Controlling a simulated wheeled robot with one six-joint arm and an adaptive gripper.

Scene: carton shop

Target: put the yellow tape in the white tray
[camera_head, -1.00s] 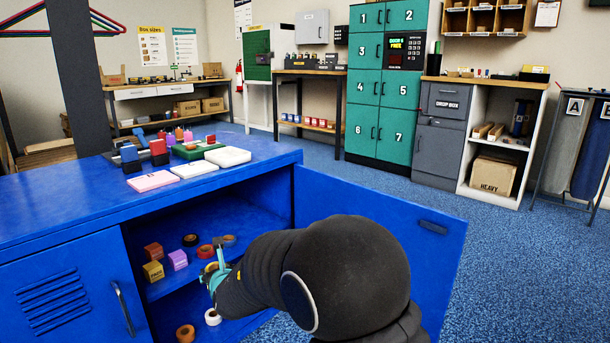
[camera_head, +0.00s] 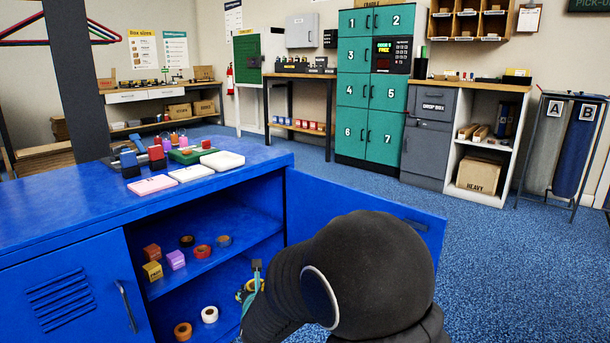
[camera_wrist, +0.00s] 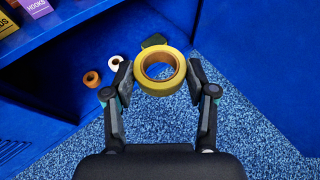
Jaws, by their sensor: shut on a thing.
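The yellow tape (camera_wrist: 163,88) is a roll held between the two fingers of my gripper (camera_wrist: 160,80), which is shut on it, in the wrist view. In the head view my gripper (camera_head: 250,285) is low in front of the open blue cabinet, partly hidden by my arm, with a bit of yellow showing. A white tray (camera_head: 222,160) lies on the cabinet top near its right back corner, well above and apart from the gripper. A flatter white piece (camera_head: 190,174) lies beside it; I cannot tell whether that is also a tray.
The open cabinet door (camera_head: 365,210) stands to the right. On the shelf are small boxes (camera_head: 152,271) and several tape rolls (camera_head: 202,252). White (camera_head: 209,314) and orange (camera_head: 183,331) rolls lie lower inside. A pink piece (camera_head: 152,184) and stationery crowd the cabinet top.

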